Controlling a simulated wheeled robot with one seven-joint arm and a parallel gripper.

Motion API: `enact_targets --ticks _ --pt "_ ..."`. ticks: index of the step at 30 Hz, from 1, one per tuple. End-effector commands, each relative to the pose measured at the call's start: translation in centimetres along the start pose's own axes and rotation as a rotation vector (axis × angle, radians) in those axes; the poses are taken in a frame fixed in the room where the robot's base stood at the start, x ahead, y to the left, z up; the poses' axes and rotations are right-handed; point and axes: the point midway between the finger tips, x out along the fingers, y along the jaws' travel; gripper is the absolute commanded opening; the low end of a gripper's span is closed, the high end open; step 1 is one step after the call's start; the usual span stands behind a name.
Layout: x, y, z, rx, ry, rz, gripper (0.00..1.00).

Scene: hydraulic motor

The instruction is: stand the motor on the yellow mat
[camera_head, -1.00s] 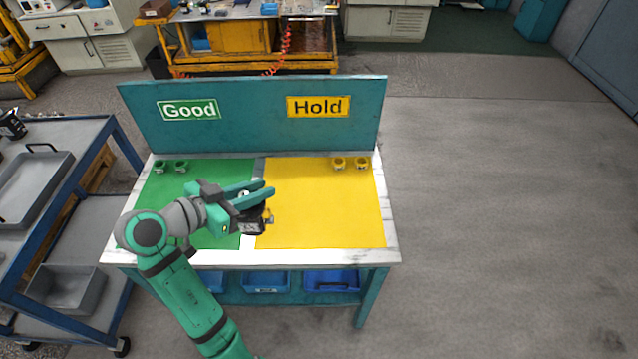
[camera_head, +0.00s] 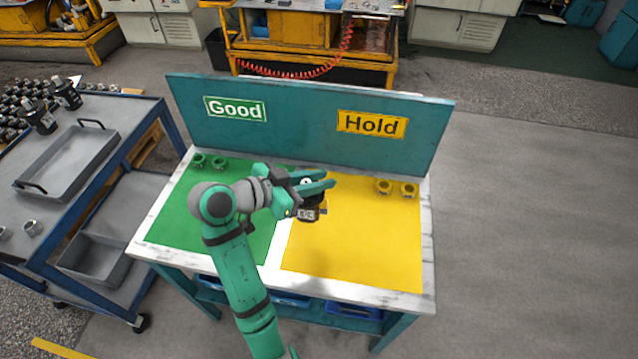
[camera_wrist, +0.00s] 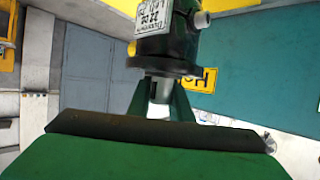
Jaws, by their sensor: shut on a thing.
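My gripper (camera_head: 318,184) is shut on the motor (camera_head: 308,206), a small dark body with a pale label. In the head view the motor is held over the left part of the yellow mat (camera_head: 370,245), near the white strip beside the green mat. The gap under it is hard to judge. In the wrist view the motor (camera_wrist: 165,40) shows dark green with a white label, and its narrower metal neck lies between my green fingers. The fingers hide part of it in the head view.
The green mat (camera_head: 175,225) lies to the left on the same white table. Small ring-like parts stand at the back of both mats. A teal board with Good (camera_head: 235,109) and Hold (camera_head: 372,124) signs rises behind. A cart with a grey tray (camera_head: 70,165) stands left. Most of the yellow mat is clear.

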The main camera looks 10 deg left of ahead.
Motion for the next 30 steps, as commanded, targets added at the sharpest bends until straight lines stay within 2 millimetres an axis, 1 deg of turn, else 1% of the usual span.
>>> enact_targets --ticks 1,9,15,21,30 --pt "0.8 0.6 -0.1 0.003 0.002 0.002 0.0" --pt "5.2 3.1 0.3 0.003 0.003 0.002 0.0" --pt "8.1 4.3 2.2 0.001 0.003 0.001 0.0" --pt "9.9 5.0 3.3 0.003 0.004 -0.001 0.0" --pt "11.0 5.5 4.0 0.002 0.003 -0.001 0.0"
